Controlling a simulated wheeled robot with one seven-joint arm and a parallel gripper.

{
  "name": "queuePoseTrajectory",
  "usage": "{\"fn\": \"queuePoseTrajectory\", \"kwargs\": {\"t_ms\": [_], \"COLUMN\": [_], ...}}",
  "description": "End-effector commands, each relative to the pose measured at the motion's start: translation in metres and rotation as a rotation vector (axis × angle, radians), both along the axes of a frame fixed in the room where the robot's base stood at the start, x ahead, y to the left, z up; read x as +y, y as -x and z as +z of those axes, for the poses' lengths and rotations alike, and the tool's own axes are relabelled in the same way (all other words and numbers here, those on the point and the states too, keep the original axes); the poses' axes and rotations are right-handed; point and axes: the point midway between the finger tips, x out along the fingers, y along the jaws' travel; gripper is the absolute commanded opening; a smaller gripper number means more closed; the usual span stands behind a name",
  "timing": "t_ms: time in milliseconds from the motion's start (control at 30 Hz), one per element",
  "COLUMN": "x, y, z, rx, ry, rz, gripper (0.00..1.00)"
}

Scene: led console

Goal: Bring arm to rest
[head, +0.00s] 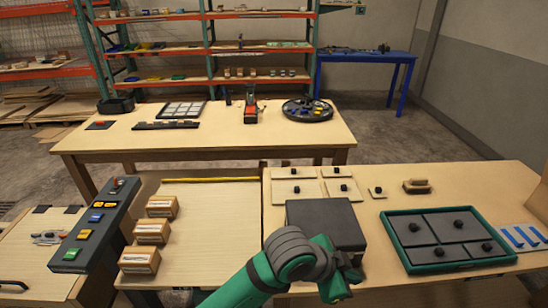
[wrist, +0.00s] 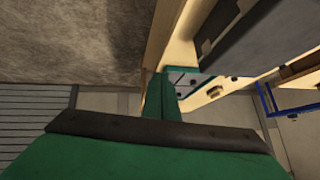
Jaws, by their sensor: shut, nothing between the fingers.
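My arm rises from the bottom of the head view as a green link with a grey joint, in front of a dark grey box (head: 325,218). My gripper (wrist: 163,85) shows in the wrist view as a green body with a dark band and narrow fingers at the middle. Its fingers are together with nothing visible between them. In the head view the fingers cannot be made out. A dark console (head: 97,222) with coloured buttons stands at the left, apart from my arm.
Three wooden blocks (head: 151,232) stand right of the console. A green-framed tray (head: 392,236) with dark knobs lies right of my arm. Small knobbed plates (head: 296,188) lie behind the box. A long table (head: 225,135) stands farther back. Bare floor (wrist: 70,40) shows at left in the wrist view.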

Motion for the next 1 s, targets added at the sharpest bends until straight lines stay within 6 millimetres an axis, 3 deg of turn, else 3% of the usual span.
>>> {"fn": "queuePoseTrajectory", "kwargs": {"t_ms": [33, 200, 400, 700, 867, 1000], "x": [-0.019, -0.060, -0.080, -0.074, -0.056, -0.036], "y": [-0.001, -0.011, -0.025, -0.043, -0.047, -0.045], "z": [0.009, 0.042, 0.075, 0.092, 0.080, 0.059], "rx": [-0.009, -0.046, -0.067, -0.069, -0.065, -0.062], "ry": [0.080, 0.332, 0.603, 0.930, 1.056, 1.135], "rz": [0.010, 0.081, 0.201, 0.431, 0.579, 0.716], "gripper": [0.00, 0.00, 0.00, 0.00, 0.00, 0.00]}}
